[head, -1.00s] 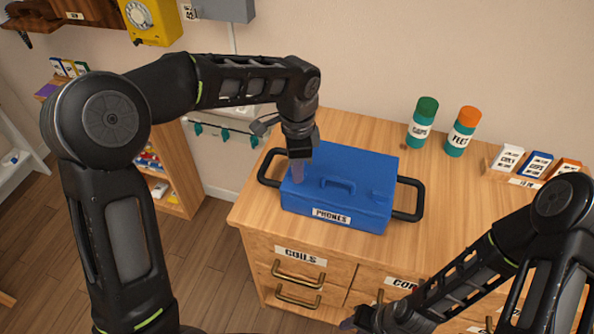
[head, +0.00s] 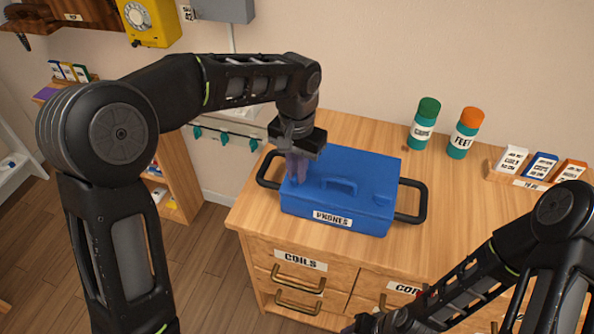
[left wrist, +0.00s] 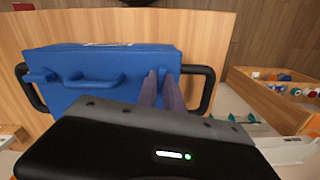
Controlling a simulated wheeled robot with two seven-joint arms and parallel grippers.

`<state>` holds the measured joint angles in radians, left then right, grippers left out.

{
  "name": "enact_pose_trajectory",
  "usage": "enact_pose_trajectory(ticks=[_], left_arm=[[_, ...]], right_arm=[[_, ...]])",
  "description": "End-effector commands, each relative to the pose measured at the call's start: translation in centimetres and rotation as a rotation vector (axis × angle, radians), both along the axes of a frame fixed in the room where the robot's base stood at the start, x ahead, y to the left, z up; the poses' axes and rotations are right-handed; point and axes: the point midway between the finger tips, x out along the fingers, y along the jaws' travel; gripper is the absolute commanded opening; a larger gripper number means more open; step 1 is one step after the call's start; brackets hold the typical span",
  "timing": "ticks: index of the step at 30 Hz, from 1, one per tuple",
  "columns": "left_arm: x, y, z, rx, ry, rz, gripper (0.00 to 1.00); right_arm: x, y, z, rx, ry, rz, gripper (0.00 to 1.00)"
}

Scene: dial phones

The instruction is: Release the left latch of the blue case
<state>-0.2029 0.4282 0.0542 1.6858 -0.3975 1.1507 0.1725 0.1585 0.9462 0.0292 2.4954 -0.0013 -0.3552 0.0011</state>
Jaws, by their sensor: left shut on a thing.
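The blue case (head: 345,190), labelled PHONES, stands closed on the wooden cabinet top, with a carry handle (head: 339,184) on its lid. My left gripper (head: 299,180) points down at the left part of the lid, its fingers shut on the left latch. The fingers hide that latch in the head view. In the left wrist view the case (left wrist: 105,65) lies beyond the wrist, and the fingers (left wrist: 162,90) reach its lid close together. The right latch (head: 382,198) is uncovered. My right gripper (head: 362,323) is low at the bottom edge, its jaws unclear.
Black side handles stick out at the case's left (head: 266,170) and right (head: 414,201). A green-capped canister (head: 424,123) and an orange-capped canister (head: 464,133) stand behind to the right. A tray of small boxes (head: 527,182) is farther right. Clear cabinet top lies between.

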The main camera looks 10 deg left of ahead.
Motion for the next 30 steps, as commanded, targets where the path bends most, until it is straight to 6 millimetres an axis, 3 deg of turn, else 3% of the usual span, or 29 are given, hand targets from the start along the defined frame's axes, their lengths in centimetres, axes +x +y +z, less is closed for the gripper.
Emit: enact_pose_trajectory(ticks=[12, 26, 27, 30], left_arm=[[0.06, -0.01, 0.02, -0.001, -0.002, 0.202, 0.0], [0.06, -0.01, 0.04, -0.002, -0.002, 0.22, 0.0], [0.06, -0.01, 0.04, -0.002, -0.002, 0.22, 0.12], [0.05, 0.0, 0.03, -0.002, -0.002, 0.219, 0.2]], right_arm=[[0.0, 0.01, -0.32, 0.0, 0.0, 0.0, 0.36], [0.01, 0.0, -0.32, 0.0, 0.0, 0.0, 0.36], [0.01, 0.0, -0.32, 0.0, 0.0, 0.0, 0.36], [0.0, 0.0, -0.32, 0.0, 0.0, 0.0, 0.36]])
